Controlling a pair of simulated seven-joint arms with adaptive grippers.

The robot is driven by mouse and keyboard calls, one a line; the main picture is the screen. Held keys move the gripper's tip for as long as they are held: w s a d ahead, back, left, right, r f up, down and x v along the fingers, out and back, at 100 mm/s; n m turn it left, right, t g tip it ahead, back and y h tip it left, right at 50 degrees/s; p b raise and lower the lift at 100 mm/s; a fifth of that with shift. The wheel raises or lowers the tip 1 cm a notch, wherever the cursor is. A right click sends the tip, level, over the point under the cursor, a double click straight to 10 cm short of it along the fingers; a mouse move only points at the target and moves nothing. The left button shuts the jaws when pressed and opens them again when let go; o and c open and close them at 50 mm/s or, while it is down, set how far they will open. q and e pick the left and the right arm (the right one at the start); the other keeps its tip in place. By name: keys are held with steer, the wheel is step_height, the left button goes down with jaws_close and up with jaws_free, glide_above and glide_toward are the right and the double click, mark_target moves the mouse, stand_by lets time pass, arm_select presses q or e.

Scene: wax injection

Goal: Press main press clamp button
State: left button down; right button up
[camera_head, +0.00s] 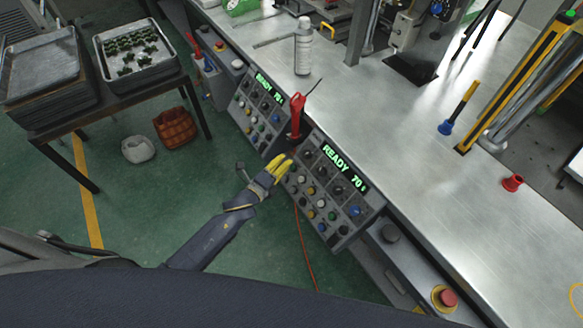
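My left arm comes in from the lower left, and the yellow fingers of its gripper (279,167) are at the upper left edge of the nearer control panel (325,190). The fingers look close together, but I cannot tell whether they are open or shut, or whether they touch a button. This panel has a green "READY 70" display (344,166) and rows of coloured buttons and knobs. Labels are too small to read, so I cannot tell which button is the main press clamp button. A second, similar panel (257,110) is farther left. My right gripper is not in view.
A red-handled tool (297,115) stands between the panels, just beyond my gripper. A red emergency button (446,298) is at lower right. A spray bottle (303,48) and a red cap (512,183) stand on the metal table (420,150).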

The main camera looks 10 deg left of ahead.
arm_select(q)
steer(key=shift+w+d+f, duration=0.1)
steer(key=shift+w+f, duration=0.05)
stand_by(0.8)
steer(key=shift+w+d+f, duration=0.1)
steer(key=shift+d, duration=0.05)
